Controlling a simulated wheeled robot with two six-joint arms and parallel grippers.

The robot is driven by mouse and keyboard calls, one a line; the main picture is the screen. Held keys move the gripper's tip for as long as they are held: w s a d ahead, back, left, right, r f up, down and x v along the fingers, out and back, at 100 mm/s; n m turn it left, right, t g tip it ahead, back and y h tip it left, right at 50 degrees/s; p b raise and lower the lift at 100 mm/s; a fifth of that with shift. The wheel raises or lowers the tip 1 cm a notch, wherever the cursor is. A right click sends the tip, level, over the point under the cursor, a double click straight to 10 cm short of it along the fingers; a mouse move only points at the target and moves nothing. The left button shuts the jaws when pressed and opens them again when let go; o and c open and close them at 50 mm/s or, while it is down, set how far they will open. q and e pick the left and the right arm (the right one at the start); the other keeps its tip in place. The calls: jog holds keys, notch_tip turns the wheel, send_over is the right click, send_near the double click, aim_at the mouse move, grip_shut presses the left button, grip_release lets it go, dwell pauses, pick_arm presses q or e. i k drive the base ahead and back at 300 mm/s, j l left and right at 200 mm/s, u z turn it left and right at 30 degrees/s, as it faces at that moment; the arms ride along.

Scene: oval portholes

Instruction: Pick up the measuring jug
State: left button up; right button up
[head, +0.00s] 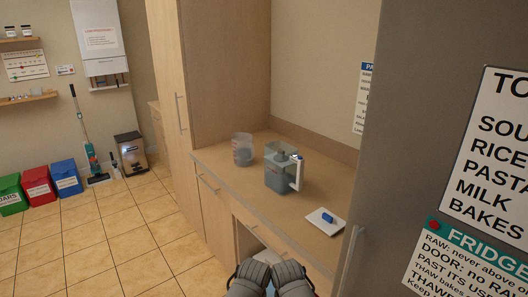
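A small clear jug with faint reddish marks (242,150), which looks like the measuring jug, stands upright on the wooden counter (225,167) near its far end. A larger squarish see-through jug (279,176) with a white handle on its right stands in front of it and to the right. My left gripper (250,274) and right gripper (290,274) are side by side at the bottom edge, low in front of the counter and apart from both jugs. Their fingertips are not clear, so I cannot tell whether they are open.
A white dish (316,226) with a blue item (327,218) lies on the counter near the grey fridge (409,130). A tall wooden cupboard (229,70) stands at the counter's far end. Coloured bins (36,184) stand far left; the tiled floor (110,235) is clear.

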aim_at(243, 150)
jog(key=j+z, duration=0.2)
jog(key=z, duration=0.15)
jog(key=j+z, duration=0.5)
jog(key=z, duration=0.25)
jog(key=j+z, duration=0.1)
jog(key=j, duration=0.35)
jog(key=k+j+z, duration=0.1)
jog(key=j, duration=0.3)
jog(key=k+j+z, duration=0.1)
jog(key=j, duration=0.35)
jog(key=k+j+z, duration=0.15)
jog(key=j, duration=0.25)
